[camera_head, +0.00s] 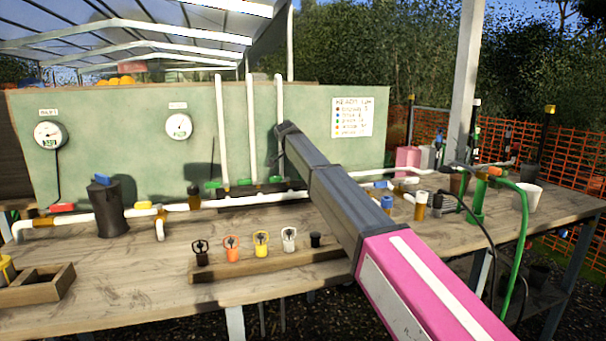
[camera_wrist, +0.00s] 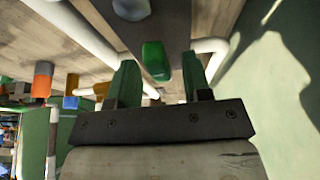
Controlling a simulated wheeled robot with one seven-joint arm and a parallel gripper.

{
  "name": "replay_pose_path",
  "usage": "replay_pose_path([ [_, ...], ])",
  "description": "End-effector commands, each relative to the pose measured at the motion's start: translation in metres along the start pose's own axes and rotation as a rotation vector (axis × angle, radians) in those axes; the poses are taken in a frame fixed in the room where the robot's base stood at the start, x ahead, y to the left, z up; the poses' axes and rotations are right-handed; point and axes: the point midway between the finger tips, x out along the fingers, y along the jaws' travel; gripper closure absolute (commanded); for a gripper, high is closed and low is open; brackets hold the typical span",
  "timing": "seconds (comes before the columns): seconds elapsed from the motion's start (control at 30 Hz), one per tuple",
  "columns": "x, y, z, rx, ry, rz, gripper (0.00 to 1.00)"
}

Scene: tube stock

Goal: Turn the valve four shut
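Several valves with coloured handles sit on white pipework on the bench. In the head view, green valve handles (camera_head: 211,185) stand in a row at the feet of the white upright pipes, the rightmost (camera_head: 277,179) beside my arm. No number is readable on them, so I cannot tell which is valve four. In the wrist view, a green handle (camera_wrist: 157,62) appears in the gap between the two fingers of my gripper (camera_wrist: 158,72). The fingers are apart, with gaps showing on both sides of the handle. My arm hides the gripper in the head view.
A green panel (camera_head: 120,125) with gauges and a sign (camera_head: 352,117) stands behind the pipes. A wooden rack of coloured handwheels (camera_head: 232,242) lies in front. A dark cylinder (camera_head: 105,207) stands left; a green hose (camera_head: 522,230) hangs right.

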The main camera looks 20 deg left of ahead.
Motion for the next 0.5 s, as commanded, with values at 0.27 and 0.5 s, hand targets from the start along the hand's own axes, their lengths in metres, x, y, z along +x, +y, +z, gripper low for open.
replay_pose_path([
  [0.27, -0.023, -0.001, 0.0, -0.001, 0.001, -0.002, 0.55],
  [0.5, -0.069, -0.002, 0.0, 0.0, 0.0, -0.001, 0.55],
])
